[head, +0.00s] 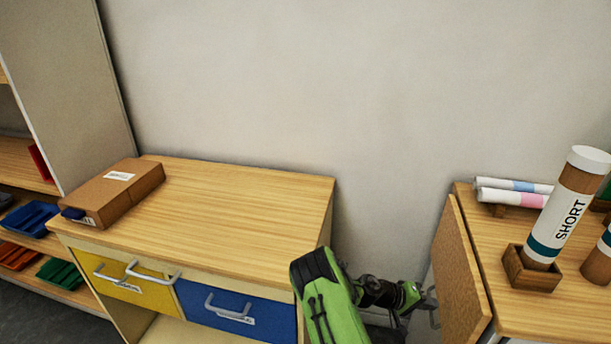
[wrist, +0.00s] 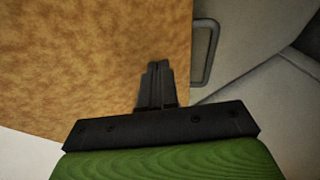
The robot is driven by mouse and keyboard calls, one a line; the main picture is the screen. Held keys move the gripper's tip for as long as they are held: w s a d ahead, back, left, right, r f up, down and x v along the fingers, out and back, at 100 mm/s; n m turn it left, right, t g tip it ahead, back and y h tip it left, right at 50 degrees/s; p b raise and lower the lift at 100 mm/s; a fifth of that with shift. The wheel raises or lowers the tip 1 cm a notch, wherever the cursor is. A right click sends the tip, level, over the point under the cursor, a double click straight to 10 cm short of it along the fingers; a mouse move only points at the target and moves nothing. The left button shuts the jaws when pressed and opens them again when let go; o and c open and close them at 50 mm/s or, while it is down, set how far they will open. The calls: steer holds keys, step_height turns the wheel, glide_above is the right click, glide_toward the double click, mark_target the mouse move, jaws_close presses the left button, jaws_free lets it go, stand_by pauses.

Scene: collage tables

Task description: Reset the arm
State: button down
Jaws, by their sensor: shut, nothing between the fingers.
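My arm (head: 335,305), green with black joints, reaches from the bottom of the head view into the gap between the two tables. My gripper (wrist: 156,66) shows in the wrist view with its two dark fingers together and nothing between them. In the head view its fingertips are too small and dark to make out. In the wrist view the fingers lie in front of a brown, cork-like panel (wrist: 90,55). A grey bar handle (wrist: 207,50) is just right of them; I cannot tell whether they touch it.
The left table (head: 240,190) has a cardboard box (head: 115,190), a yellow drawer (head: 125,285) and a blue drawer (head: 235,315). The right table (head: 500,260) has a brown side panel (head: 458,265), a SHORT tube (head: 562,210) in a wooden holder, and rolls (head: 510,195). Shelves stand far left.

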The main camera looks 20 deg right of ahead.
steer(key=a+r+t+y, duration=0.5)
steer(key=a+r+y, duration=0.3)
steer(key=a+r, duration=1.15)
steer(key=s+a+r+n+t+y, duration=0.2)
steer(key=s+a+r, duration=0.2)
steer(key=s+a, duration=0.4)
steer(key=s+a+r+n+t+y, duration=0.25)
steer(key=s+a+r, duration=0.25)
steer(key=s+a, duration=0.25)
step_height(320, 180, up, 13)
steer(key=p, duration=1.3)
steer(key=shift+s+a+r, duration=0.2)
steer(key=shift+a, duration=0.2)
